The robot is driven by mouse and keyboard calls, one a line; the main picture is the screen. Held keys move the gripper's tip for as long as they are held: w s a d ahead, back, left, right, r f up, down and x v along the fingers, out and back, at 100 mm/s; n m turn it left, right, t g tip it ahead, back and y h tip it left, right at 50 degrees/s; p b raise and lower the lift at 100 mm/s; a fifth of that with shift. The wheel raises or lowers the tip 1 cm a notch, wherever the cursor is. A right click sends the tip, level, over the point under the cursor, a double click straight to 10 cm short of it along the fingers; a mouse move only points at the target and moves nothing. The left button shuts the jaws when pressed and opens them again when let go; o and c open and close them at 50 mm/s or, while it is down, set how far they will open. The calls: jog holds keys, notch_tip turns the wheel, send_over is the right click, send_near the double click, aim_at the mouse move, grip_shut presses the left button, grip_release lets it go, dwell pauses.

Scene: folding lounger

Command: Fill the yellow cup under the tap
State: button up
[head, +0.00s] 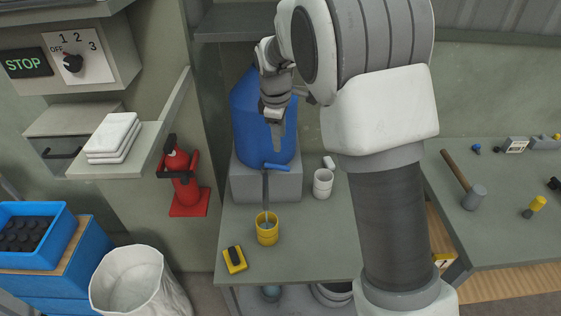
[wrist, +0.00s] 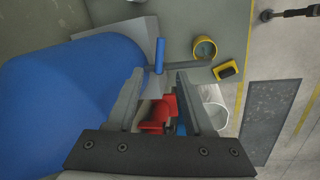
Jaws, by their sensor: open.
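The yellow cup (head: 267,236) stands upright on the green-grey counter, below the grey spout of the tap (head: 265,190). A thin grey-blue streak runs from the spout into the cup; I cannot tell surely whether it is water. In the wrist view the cup (wrist: 204,48) is open towards me, and its fill level is unclear. The tap's blue handle (head: 277,167) lies crosswise in front of the blue tank (head: 258,120). My gripper (head: 277,132) is open and empty above the handle. In the wrist view the handle (wrist: 160,55) appears just beyond the fingertips (wrist: 160,78).
White cups (head: 323,183) stand right of the tank. A red fire extinguisher (head: 182,180) and a white bin (head: 132,284) are further left. A hammer (head: 462,182) lies on the right table.

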aim_at(282, 166)
jog(key=f, duration=0.4)
jog(key=w+f, duration=0.1)
jog(key=f, duration=0.2)
jog(key=w+f+p, duration=0.1)
jog(key=f, duration=0.3)
jog(key=shift+w+d+f, duration=0.15)
jog(key=shift+d+f, duration=0.15)
jog(key=shift+f, duration=0.05)
grip_shut()
dwell(0.8)
